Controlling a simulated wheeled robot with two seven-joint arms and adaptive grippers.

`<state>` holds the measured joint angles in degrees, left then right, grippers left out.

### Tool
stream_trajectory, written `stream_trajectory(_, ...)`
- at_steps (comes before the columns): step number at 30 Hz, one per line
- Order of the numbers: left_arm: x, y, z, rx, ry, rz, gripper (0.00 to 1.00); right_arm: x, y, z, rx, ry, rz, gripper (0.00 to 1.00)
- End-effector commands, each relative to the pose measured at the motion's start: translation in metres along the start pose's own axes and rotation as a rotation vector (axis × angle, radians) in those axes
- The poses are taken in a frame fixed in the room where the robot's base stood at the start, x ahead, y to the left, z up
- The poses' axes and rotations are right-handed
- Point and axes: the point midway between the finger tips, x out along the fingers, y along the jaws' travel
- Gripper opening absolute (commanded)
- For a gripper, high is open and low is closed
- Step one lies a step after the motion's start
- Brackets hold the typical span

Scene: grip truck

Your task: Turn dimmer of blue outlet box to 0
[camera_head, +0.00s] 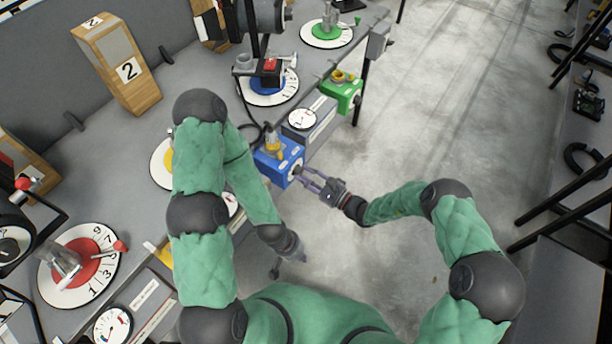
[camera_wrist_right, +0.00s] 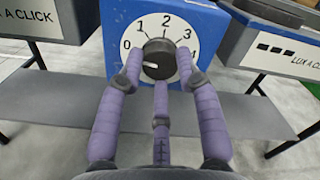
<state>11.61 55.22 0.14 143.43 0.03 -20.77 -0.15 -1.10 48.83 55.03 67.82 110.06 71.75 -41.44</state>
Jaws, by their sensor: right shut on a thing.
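The blue outlet box (camera_head: 279,161) stands at the edge of the workbench, in the middle of the head view. In the right wrist view its blue front (camera_wrist_right: 205,25) carries a white round dial (camera_wrist_right: 190,22) with digits, 1, 2 and 3 clearest. The black dimmer knob (camera_wrist_right: 160,57) sits at the dial's centre, its white mark pointing left and slightly down. My right gripper (camera_head: 309,177) is at the box front. In the wrist view its purple fingers (camera_wrist_right: 160,72) are closed around the knob. My left gripper (camera_head: 292,248) hangs below the bench edge, apart from the box; its fingers are unclear.
A green outlet box (camera_head: 345,95) stands farther along the bench edge. A grey unit with a white gauge (camera_head: 302,118) lies between the boxes. Wooden block 2 (camera_head: 118,75) stands at the back. The floor to the right is open up to dark racks.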

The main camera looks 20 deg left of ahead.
Motion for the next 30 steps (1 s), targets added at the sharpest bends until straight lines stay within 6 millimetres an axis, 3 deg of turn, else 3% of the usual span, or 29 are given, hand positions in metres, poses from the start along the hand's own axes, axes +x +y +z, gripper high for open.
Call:
stream_trajectory(4, 0.000, 0.000, 0.000, 0.000, 0.000, 0.000, 0.00, 0.001, -0.004, 0.002, -0.006, -0.007, -0.004, 0.02)
stream_trajectory(5, 0.000, 0.000, 0.000, 0.000, 0.000, 0.000, 0.00, 0.001, -0.004, 0.002, -0.006, -0.007, -0.004, 0.38)
stream_trajectory(7, 0.000, 0.000, 0.000, 0.000, 0.000, 0.000, 0.00, 0.001, -0.004, 0.002, -0.006, -0.006, -0.004, 0.57)
stream_trajectory(20, 0.000, 0.000, 0.000, 0.000, 0.000, 0.000, 0.00, -0.005, -0.001, 0.000, 0.000, -0.001, -0.002, 0.58)
stream_trajectory(30, 0.000, 0.000, 0.000, 0.000, 0.000, 0.000, 0.00, -0.063, -0.002, -0.001, 0.001, 0.002, -0.005, 0.58)
